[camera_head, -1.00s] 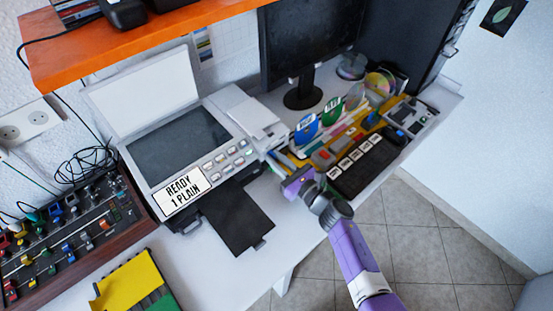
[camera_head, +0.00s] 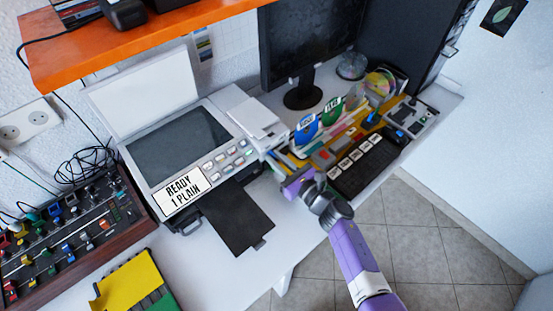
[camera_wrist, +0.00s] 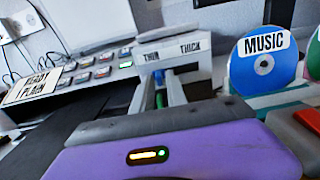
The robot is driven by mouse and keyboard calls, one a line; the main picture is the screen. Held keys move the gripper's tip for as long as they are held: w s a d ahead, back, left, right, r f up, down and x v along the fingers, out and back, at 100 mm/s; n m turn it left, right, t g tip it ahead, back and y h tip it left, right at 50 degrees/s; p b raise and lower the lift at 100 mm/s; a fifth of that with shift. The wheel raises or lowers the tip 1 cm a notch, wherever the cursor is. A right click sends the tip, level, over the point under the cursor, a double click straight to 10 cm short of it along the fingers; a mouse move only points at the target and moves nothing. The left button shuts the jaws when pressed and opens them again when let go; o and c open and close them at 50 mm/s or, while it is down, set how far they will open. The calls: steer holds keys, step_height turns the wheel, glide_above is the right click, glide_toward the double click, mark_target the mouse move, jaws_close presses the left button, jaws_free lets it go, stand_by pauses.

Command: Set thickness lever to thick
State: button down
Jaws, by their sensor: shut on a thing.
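The printer (camera_head: 180,143) stands on the desk with its lid raised. On its right side a label plate (camera_wrist: 172,50) reads THIN on the left and THICK on the right in the wrist view. My gripper (camera_wrist: 160,76) reaches up to just below this plate, its fingers close together around the thickness lever. The lever is mostly hidden by the fingers; I cannot tell its exact position. A small green and blue bit shows between the fingers. In the head view my gripper (camera_head: 284,172) is at the printer's right side.
A display (camera_head: 185,190) reads READY 1 PLAIN. A blue MUSIC disc (camera_wrist: 264,62) stands close to the right of my gripper. A black tray (camera_head: 237,217) sticks out of the printer's front. A keyboard-like panel (camera_head: 365,165) lies to the right.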

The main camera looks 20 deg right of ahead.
mark_target(283, 144)
stand_by(0.4)
steer(key=d+b, duration=0.1)
steer(key=d, duration=0.1)
steer(key=w+d+b, duration=0.1)
steer(key=d, duration=0.1)
steer(key=shift+w+d+f+b, duration=0.15)
steer(key=shift+b, duration=0.2)
steer(key=shift+w+d, duration=0.15)
steer(key=shift+d, duration=0.4)
steer(key=shift+r, duration=0.2)
steer(key=c, duration=1.6)
jaws_free()
steer(key=shift+o, duration=0.2)
steer(key=shift+s+d+f, duration=0.1)
steer(key=shift+s, duration=0.35)
steer(key=b+v, duration=0.1)
steer(key=v, duration=0.6)
steer(key=shift+w, duration=0.1)
